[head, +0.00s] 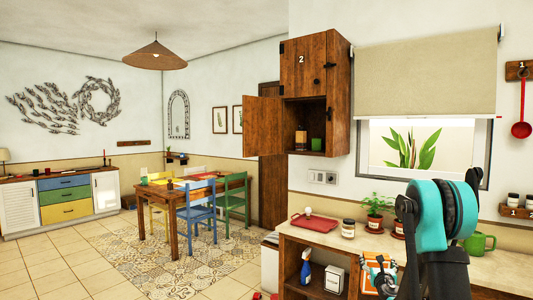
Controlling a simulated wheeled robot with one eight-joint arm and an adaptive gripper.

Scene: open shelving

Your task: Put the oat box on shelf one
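No box can be read for certain as the oat box. A small tan-brown box-like item (301,140) stands in the open lower part of the wooden wall cabinet (340,85), left of a green item. A white box (334,279) stands in the open shelving under the counter. My teal and black arm rises in the right foreground and hides part of the counter. I cannot make out my gripper's fingers.
The cabinet door (262,125) hangs open to the left. On the counter (330,236) are a red tray (314,223), a jar (348,229), potted plants (375,212) and a green mug (481,243). A blue spray bottle (306,268) stands below. Tiled floor at left is clear.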

